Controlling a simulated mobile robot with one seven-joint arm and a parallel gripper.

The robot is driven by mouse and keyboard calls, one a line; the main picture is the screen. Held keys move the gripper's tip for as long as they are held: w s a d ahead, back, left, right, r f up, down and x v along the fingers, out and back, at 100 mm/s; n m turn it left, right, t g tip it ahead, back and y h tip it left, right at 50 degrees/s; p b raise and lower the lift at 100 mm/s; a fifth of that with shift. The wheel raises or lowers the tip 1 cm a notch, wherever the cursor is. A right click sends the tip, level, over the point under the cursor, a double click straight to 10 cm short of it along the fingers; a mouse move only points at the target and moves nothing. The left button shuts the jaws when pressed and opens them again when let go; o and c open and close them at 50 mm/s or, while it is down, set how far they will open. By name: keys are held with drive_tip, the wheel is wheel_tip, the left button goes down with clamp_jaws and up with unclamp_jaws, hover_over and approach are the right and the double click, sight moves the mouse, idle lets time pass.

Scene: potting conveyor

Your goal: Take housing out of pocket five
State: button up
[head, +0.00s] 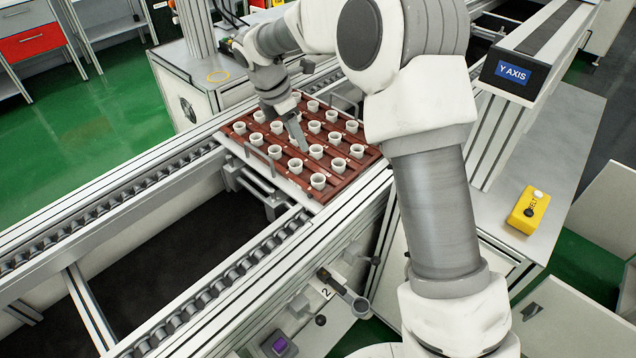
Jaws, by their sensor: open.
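Several white cup-shaped housings (318,182) stand upright in rows in a red-brown tray (347,179) on the conveyor. No pocket numbers are readable, so I cannot tell which pocket is five. My gripper (298,143) points down over the middle-left part of the tray, with its fingers among the housings. It is open. A housing (276,152) stands just left of and below the fingers in the picture. Part of the tray behind the gripper is hidden by it, and I cannot tell whether a housing is between the fingers.
Roller conveyor rails (215,292) run from lower left up to the tray. A "Y AXIS" beam (540,45) stands at upper right. A yellow button box (528,210) sits on the grey side table (500,235). My arm crosses close to the tray's right side.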

sight(316, 176)
drive_tip(key=b+x, duration=0.3)
drive_tip(key=x, duration=1.3)
drive_tip(key=shift+w+d+f, duration=0.15)
drive_tip(key=shift+d+f, duration=0.15)
clamp_jaws()
